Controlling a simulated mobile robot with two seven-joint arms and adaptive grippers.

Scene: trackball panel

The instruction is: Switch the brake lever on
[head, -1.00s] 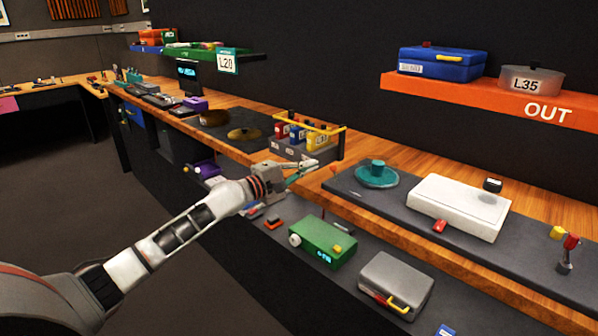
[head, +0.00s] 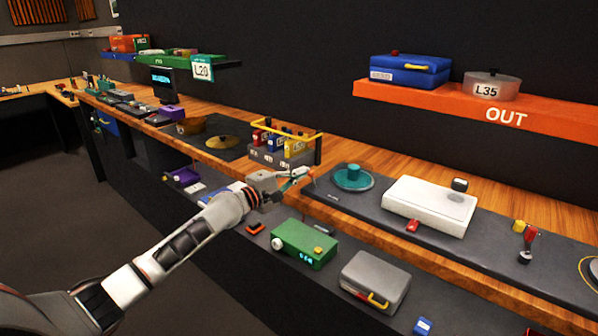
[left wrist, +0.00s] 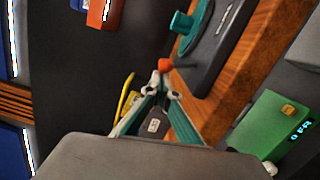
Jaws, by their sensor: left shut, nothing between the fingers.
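My left gripper (head: 304,173) is shut and empty, at the left end of the dark panel (head: 325,186) on the wooden bench. In the left wrist view its two fingertips (left wrist: 164,88) meet just below a small red-orange knob (left wrist: 165,65) on a thin stem. The fingertips are at or very near this knob; I cannot tell if they touch. No label marks it as the brake lever. Another red-topped lever (head: 530,238) stands upright at the right of the panel. My right gripper is not in view.
A teal trackball-like dome (head: 353,175) and a white box (head: 425,205) sit on the panel. Below are a green box (head: 303,243) and a grey case (head: 374,279). An orange shelf (head: 450,105) hangs above.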

